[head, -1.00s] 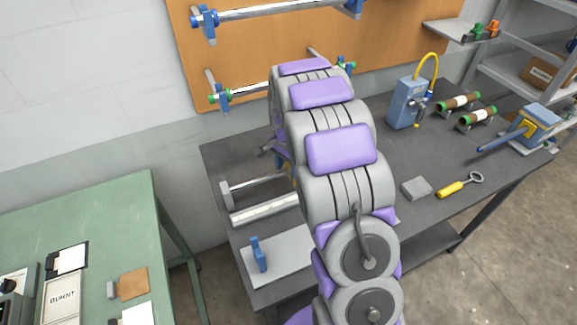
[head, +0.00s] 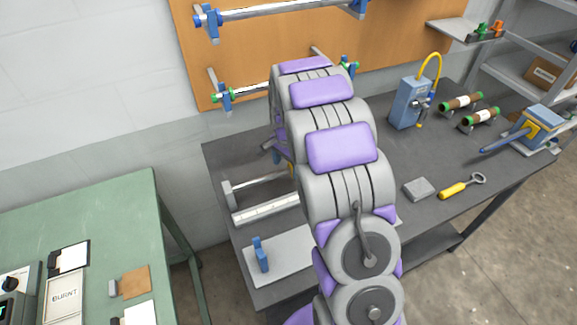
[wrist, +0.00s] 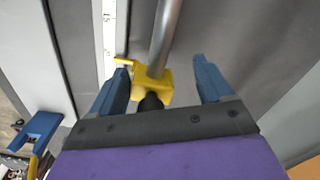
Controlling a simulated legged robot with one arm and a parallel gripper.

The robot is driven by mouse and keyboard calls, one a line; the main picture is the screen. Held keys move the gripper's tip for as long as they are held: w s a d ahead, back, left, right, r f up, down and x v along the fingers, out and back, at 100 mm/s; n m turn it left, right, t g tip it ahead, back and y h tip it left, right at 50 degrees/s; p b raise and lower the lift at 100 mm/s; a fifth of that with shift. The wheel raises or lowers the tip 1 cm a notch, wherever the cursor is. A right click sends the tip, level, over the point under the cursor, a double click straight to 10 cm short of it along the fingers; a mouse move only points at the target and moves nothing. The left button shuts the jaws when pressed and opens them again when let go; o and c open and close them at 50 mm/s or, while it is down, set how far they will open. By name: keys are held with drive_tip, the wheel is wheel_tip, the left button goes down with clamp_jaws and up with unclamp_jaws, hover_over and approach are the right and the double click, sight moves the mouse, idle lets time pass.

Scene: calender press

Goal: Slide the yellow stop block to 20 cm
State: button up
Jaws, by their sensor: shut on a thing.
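The yellow stop block (wrist: 152,84) sits on a grey round rod (wrist: 165,35) in the wrist view. A small yellow pointer reaches left from it towards a white scale strip (wrist: 108,35), whose figures I cannot read. My gripper (wrist: 161,66) has its blue fingers on either side of the block and is shut on it. A dark knob (wrist: 151,102) shows below the block, between the fingers.
A grey plate with a blue upright (head: 261,255) lies at the bench's front left. A blue box with a yellow hose (head: 409,103), a grey block (head: 419,189) and a yellow-handled tool (head: 455,190) stand to the right. A green table (head: 90,215) is at left.

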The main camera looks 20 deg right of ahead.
drive_tip(key=o, duration=0.3)
drive_tip(key=shift+f, duration=0.15)
drive_tip(key=shift+o, duration=0.2)
wheel_tip(320, 180, up, 17)
drive_tip(key=p, duration=0.2)
drive_tip(key=shift+p, duration=0.4)
